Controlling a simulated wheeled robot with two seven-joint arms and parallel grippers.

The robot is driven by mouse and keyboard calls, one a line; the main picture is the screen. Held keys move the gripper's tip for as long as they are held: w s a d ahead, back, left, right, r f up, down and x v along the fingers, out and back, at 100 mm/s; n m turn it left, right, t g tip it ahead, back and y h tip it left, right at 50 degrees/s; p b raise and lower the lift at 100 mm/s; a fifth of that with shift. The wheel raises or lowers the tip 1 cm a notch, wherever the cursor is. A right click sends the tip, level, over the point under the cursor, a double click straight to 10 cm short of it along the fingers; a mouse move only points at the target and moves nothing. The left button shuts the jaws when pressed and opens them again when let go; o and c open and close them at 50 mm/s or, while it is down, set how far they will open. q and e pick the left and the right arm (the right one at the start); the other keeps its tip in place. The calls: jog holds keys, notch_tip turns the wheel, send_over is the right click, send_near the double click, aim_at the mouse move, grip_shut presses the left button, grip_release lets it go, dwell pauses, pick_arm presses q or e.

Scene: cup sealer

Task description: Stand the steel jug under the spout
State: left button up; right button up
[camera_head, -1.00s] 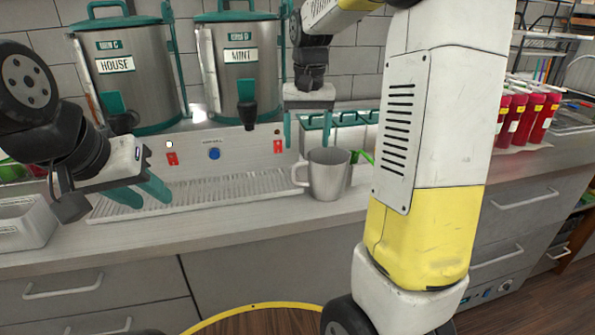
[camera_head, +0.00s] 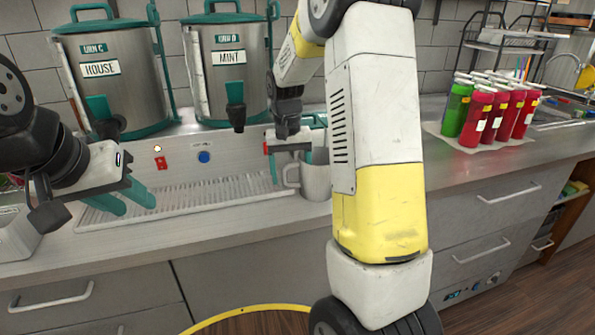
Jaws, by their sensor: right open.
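The steel jug (camera_head: 317,182) stands upright on the counter at the right end of the ribbed drip tray (camera_head: 185,196), its handle toward the left. My arm hides its right side. My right gripper (camera_head: 290,166) is open, pointing down just above the jug's handle side; whether a finger touches it cannot be told. My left gripper (camera_head: 136,208) is open and empty over the tray's left part. The HOUSE urn (camera_head: 105,85) has its spout (camera_head: 113,124) at the left. The MINT urn (camera_head: 228,75) has a dark spout (camera_head: 236,117) above the tray.
A panel with a red switch (camera_head: 160,163) and a blue button (camera_head: 204,157) is behind the tray. Red bottles (camera_head: 502,110) and a green bottle (camera_head: 456,108) stand on the right counter. A pale box (camera_head: 16,232) is at far left. The tray's middle is clear.

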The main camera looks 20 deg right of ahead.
notch_tip(320, 180, down, 2)
jog(key=shift+f, duration=0.15)
grip_shut()
dwell(0.3)
